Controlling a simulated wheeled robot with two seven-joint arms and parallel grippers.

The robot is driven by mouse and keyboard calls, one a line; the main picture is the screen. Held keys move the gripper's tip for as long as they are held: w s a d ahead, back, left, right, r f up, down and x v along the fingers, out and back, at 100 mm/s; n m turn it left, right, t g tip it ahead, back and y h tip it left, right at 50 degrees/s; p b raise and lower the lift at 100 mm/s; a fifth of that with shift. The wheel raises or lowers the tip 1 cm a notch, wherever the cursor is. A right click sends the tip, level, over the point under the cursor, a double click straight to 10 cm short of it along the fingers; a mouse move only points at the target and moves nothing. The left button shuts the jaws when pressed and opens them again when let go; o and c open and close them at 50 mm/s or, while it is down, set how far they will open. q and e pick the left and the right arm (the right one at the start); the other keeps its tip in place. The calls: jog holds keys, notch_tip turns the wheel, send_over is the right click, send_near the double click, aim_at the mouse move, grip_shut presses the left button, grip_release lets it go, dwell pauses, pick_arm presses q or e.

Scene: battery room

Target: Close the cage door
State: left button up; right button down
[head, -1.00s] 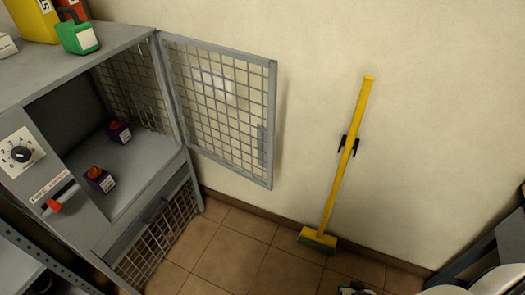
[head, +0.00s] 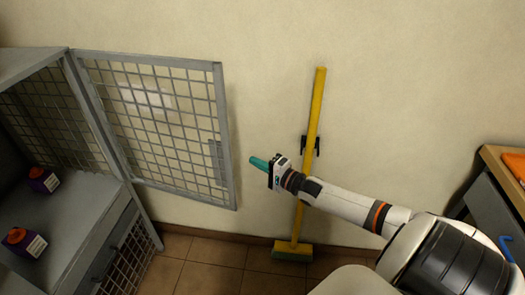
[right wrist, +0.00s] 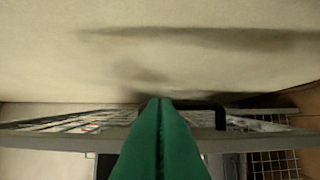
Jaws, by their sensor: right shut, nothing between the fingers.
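The cage door (head: 222,75) is a grey frame with wire mesh. It stands wide open in the head view, swung out to the right of the cabinet (head: 95,232) in front of the wall. My right gripper (head: 256,162) is shut and empty, with green fingers pointing left, a little right of the door's free edge. In the right wrist view the shut fingers (right wrist: 158,135) reach toward the door frame (right wrist: 60,143), with the wall beyond. A dark handle-like bracket (right wrist: 218,114) shows beside the fingertips there. I cannot tell whether they touch the door. My left gripper is out of view.
Two purple-and-red items, one nearer (head: 25,240) and one farther (head: 42,180), stand inside the cabinet. A yellow broom (head: 315,110) hangs on the wall behind my right arm. A wooden-topped bench (head: 497,165) is at the right. Tiled floor (head: 215,250) below the door is clear.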

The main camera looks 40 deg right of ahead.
jog(key=shift+w+a+f+p, duration=0.1)
jog(key=shift+w+a+p, duration=0.1)
jog(key=shift+w+a, duration=0.45)
jog(key=shift+w+a+r+p, duration=0.1)
jog(key=shift+w+a+p, duration=0.25)
jog(key=shift+a, duration=0.5)
jog(key=shift+w+a+f+p, duration=0.1)
jog(key=shift+w+a, duration=0.45)
jog(key=shift+a, duration=0.2)
